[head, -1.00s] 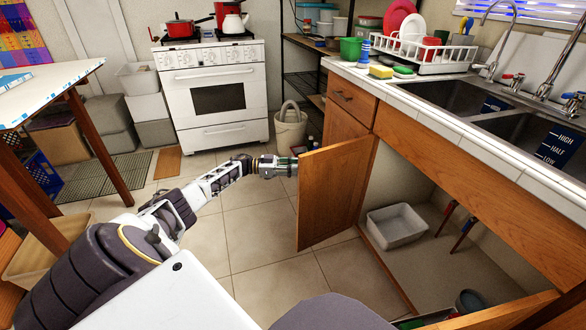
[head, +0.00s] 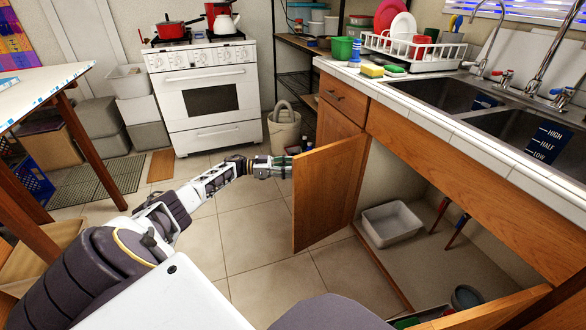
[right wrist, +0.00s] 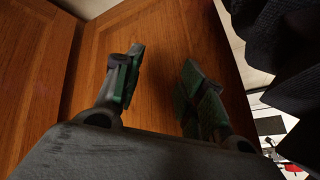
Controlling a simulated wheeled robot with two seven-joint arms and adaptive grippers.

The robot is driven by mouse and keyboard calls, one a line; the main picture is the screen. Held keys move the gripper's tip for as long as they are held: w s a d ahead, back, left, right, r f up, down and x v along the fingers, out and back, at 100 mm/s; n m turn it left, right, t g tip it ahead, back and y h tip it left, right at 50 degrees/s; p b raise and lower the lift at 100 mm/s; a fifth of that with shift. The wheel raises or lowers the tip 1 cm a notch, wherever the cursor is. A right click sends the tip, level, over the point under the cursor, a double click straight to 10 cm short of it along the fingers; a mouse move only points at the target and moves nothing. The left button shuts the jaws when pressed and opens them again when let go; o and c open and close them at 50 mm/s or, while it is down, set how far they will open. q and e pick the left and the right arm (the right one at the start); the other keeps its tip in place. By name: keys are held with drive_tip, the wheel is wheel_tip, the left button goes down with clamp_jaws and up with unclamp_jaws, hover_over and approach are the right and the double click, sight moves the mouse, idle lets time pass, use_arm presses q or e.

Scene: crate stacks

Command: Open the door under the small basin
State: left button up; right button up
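Two steel basins, a far one (head: 432,92) and a near one (head: 500,128), are set in the white tiled counter. Under them the cabinet stands open. Its left wooden door (head: 328,195) is swung well out. A second wooden door (head: 500,308) is swung out at the bottom right, cut off by the frame. My left gripper (head: 284,165) is at the left door's free edge; its fingertips are partly hidden there, so its opening is unclear. In the right wrist view my right gripper (right wrist: 165,85) has its fingers apart and empty, before a wooden panel (right wrist: 120,40).
Inside the cabinet are a white tub (head: 391,223) and red and blue pipe handles. A drawer (head: 343,101) above is shut. A white stove (head: 207,95) and a beige bucket (head: 284,133) stand behind. Tile floor is clear around the left door.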

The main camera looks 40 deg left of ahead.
use_arm(q)
drive_tip(key=v, duration=1)
drive_tip(key=shift+a, duration=0.15)
drive_tip(key=shift+s+f, duration=0.1)
drive_tip(key=shift+s, duration=0.15)
